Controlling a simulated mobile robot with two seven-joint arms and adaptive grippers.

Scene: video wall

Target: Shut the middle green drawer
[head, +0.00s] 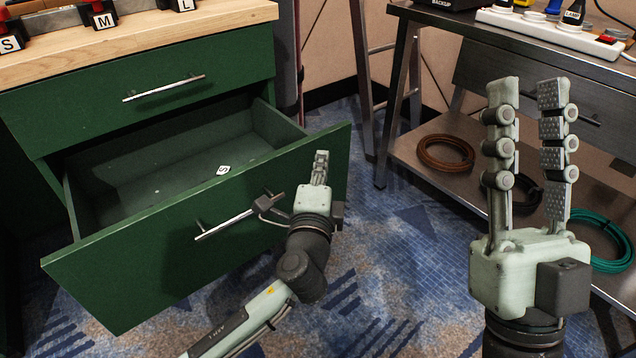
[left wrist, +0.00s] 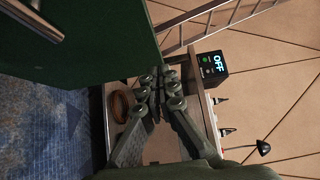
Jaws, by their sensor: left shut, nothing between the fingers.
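The middle green drawer (head: 150,262) is pulled well out from the cabinet, below a closed green drawer (head: 100,92). Its inside is open to view and holds a small white piece marked with a character (head: 223,170). A silver bar handle (head: 238,217) is on its front. My left gripper (head: 321,158) is shut and empty, in front of the right part of the drawer front; I cannot tell whether it touches. In the left wrist view the shut fingers (left wrist: 160,80) are beside the green front's edge. My right gripper (head: 528,85) is open and empty, pointing up at the right.
A metal workbench (head: 400,150) stands at the right, with a power strip (head: 550,32) on top and brown (head: 445,152) and green cable coils (head: 605,240) on its lower shelf. Lettered blocks stand on the wooden top (head: 150,25). Blue carpet lies between.

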